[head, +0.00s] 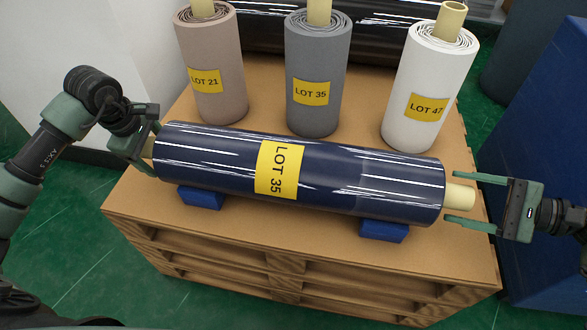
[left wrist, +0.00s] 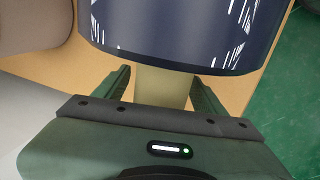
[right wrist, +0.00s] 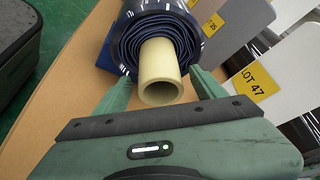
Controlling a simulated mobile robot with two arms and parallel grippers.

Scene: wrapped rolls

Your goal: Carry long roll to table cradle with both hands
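The long navy wrapped roll (head: 340,177) with a yellow "LOT 35" label lies level across two blue cradle blocks (head: 201,197) (head: 384,231). A pale core sticks out at each end. My left gripper (head: 147,147) is open around the left core end; the left wrist view shows the core (left wrist: 162,88) between its fingers, with narrow gaps. My right gripper (head: 450,197) is open at the right core end (head: 460,196); the right wrist view shows the hollow core (right wrist: 160,72) between its fingertips, apart from them. No table cradle away from these blocks is identifiable.
The roll's blocks stand on a wooden pallet stack with a tan top (head: 270,240). Upright beige (head: 212,65), grey (head: 318,75) and white (head: 430,85) rolls stand close behind. A blue structure (head: 550,200) is at the right. Green floor (head: 75,250) shows at left.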

